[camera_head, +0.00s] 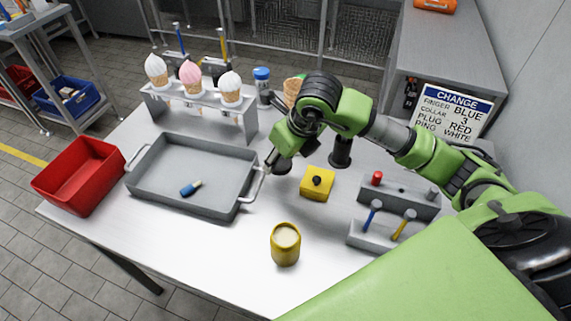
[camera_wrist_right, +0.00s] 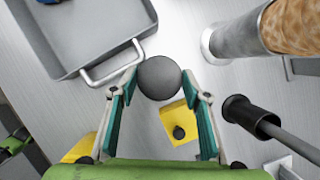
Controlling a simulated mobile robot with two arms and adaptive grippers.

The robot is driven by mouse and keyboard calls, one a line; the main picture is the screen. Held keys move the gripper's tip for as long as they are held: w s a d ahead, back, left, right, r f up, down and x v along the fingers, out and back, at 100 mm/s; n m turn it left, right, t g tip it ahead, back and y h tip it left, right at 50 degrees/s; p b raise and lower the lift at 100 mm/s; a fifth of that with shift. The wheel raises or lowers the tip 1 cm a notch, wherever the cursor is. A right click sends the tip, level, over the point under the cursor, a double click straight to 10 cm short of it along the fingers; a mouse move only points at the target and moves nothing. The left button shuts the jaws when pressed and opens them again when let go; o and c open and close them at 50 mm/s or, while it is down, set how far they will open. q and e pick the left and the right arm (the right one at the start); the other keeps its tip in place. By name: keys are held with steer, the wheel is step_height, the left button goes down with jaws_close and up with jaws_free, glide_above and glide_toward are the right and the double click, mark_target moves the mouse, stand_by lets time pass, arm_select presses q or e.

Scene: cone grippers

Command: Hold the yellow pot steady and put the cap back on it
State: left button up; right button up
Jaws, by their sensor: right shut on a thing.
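The yellow pot (camera_head: 285,246) stands upright and uncovered near the front of the table, with a pale inside or filling at its top. My right gripper (camera_head: 271,160) is beside the tray's right handle, behind the pot and apart from it. It is shut on a dark grey round piece (camera_head: 281,167), which looks like the cap. In the right wrist view this round piece (camera_wrist_right: 158,77) sits between the fingertips of my gripper (camera_wrist_right: 160,95). A yellow patch at that view's lower left is partly hidden. My left gripper is not in view.
A yellow block with a black knob (camera_head: 318,188) lies right of the gripper. A grey tray (camera_head: 150,190) holds a blue capsule-like piece (camera_head: 190,188). A red bin (camera_head: 82,185), cone rack (camera_head: 240,116) and grey tool holders (camera_head: 370,236) stand around. The table around the pot is clear.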

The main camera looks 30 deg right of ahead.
steer(key=s+a+r+b, duration=0.1)
steer(key=s+a+r, duration=0.5)
steer(key=a, duration=0.4)
steer(key=shift+r, duration=0.55)
